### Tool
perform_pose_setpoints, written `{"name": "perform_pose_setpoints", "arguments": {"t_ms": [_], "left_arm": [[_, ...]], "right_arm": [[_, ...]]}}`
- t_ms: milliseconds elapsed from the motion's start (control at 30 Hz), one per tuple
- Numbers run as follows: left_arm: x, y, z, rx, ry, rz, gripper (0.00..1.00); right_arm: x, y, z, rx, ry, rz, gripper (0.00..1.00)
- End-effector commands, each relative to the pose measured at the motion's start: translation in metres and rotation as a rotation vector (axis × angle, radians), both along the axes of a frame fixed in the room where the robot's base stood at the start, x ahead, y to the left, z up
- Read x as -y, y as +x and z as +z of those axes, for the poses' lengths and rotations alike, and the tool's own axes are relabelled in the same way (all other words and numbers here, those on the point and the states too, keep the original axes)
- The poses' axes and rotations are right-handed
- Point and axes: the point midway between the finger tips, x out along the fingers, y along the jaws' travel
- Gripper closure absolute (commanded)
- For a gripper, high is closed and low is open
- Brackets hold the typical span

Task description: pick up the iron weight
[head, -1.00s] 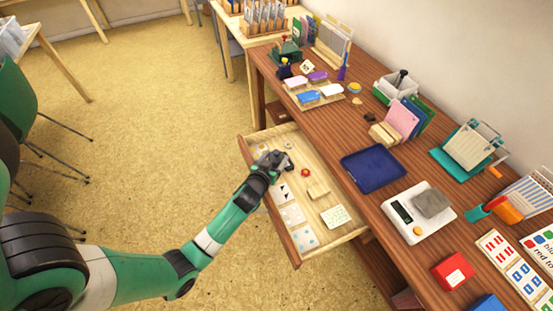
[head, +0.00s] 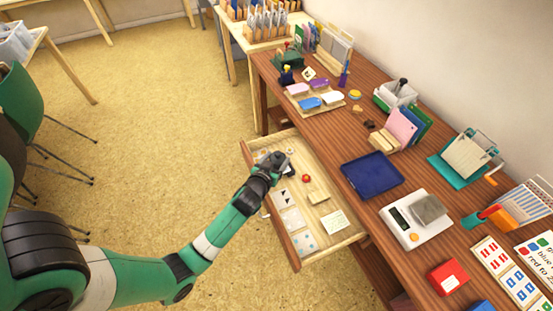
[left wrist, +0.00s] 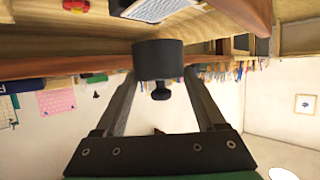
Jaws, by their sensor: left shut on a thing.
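The iron weight (left wrist: 158,62) is a dark, short cylinder with a small knob. In the left wrist view it sits between the two fingers of my left gripper (left wrist: 160,80), which is shut on it. In the head view my left gripper (head: 276,160) is over the far part of the open drawer (head: 315,190), and the weight is mostly hidden by the gripper. I cannot tell whether the weight is touching the drawer floor. My right gripper is not in view.
The drawer also holds a red item (head: 305,178), a wooden block (head: 318,197) and several cards. On the desk are a blue tray (head: 371,174), a white scale (head: 402,236) with a grey block (head: 427,209), and a red box (head: 447,278).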

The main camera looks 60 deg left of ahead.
Motion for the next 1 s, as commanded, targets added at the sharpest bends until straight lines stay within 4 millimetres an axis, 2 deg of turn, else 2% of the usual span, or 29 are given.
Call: {"name": "perform_pose_setpoints", "arguments": {"t_ms": [33, 200, 367, 500, 700, 1000], "left_arm": [[0.007, -0.003, 0.019, 0.007, 0.004, -0.004, 1.0], [0.037, -0.019, 0.061, 0.009, 0.004, -0.005, 1.0], [0.077, -0.041, 0.074, 0.005, 0.004, -0.009, 1.0], [0.099, -0.054, 0.089, 0.002, 0.002, -0.004, 1.0], [0.11, -0.06, 0.09, 0.005, 0.002, -0.001, 1.0], [0.113, -0.062, 0.086, 0.005, 0.004, -0.02, 1.0]], "right_arm": [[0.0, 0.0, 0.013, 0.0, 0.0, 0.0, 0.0], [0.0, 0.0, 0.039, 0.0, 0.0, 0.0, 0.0], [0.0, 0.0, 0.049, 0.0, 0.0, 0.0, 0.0], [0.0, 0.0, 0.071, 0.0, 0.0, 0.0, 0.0], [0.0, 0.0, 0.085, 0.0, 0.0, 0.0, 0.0], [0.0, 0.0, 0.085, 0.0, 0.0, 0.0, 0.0]]}}
